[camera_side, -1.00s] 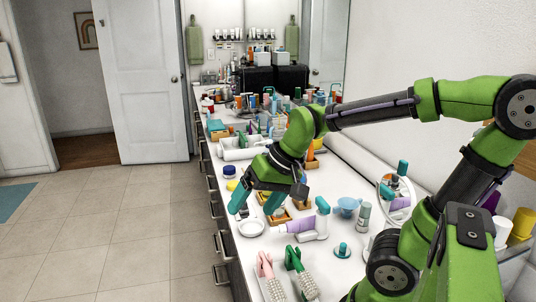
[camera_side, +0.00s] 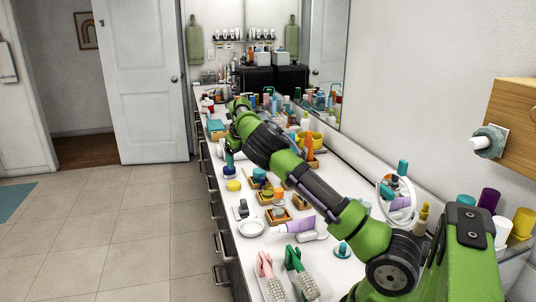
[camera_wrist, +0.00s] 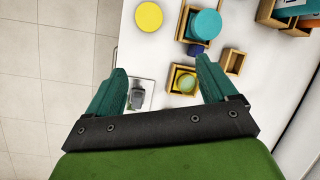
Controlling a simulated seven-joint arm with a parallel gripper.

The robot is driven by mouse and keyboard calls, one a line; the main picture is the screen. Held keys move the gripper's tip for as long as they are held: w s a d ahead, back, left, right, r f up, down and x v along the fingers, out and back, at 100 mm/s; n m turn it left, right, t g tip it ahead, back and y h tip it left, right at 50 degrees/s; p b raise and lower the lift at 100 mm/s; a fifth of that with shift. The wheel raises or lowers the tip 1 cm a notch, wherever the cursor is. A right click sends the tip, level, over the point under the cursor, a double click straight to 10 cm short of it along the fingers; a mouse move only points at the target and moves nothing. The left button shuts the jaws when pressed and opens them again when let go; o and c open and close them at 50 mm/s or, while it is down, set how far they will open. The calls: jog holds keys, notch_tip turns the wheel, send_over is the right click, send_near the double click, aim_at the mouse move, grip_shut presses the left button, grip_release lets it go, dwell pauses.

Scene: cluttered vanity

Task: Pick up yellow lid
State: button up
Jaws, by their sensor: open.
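The yellow lid (camera_side: 233,185) is a flat round disc lying on the white counter near its left edge. It is fully visible in the wrist view as a yellow disc (camera_wrist: 148,16) at the top, beyond my fingertips and not between them. My gripper (camera_wrist: 161,65) is open and empty, with its teal fingers spread wide. In the side view my gripper (camera_side: 229,157) appears raised over the counter, pointing down, above and behind the lid; my wrist hides part of it.
A teal round lid (camera_wrist: 205,24) sits on a wooden box right of the yellow lid. Another wooden box (camera_wrist: 184,80) holds a yellow-green round item. A grey object (camera_wrist: 137,95) lies near the counter edge. Bottles crowd the far counter.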

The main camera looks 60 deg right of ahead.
jog(key=w+r+m, duration=0.2)
jog(key=m, duration=0.3)
send_over(234, 184)
jog(key=s+a, duration=0.2)
jog(key=shift+t, duration=0.3)
jog(key=f, duration=1.1)
jog(key=shift+a+f, duration=0.1)
jog(key=shift+a, duration=0.1)
jog(key=x, duration=0.3)
jog(key=shift+d+f, duration=0.3)
jog(key=shift+w+d+f, duration=0.15)
jog(key=shift+w+f, duration=0.1)
jog(key=shift+f, duration=0.45)
jog(key=c, duration=1.1)
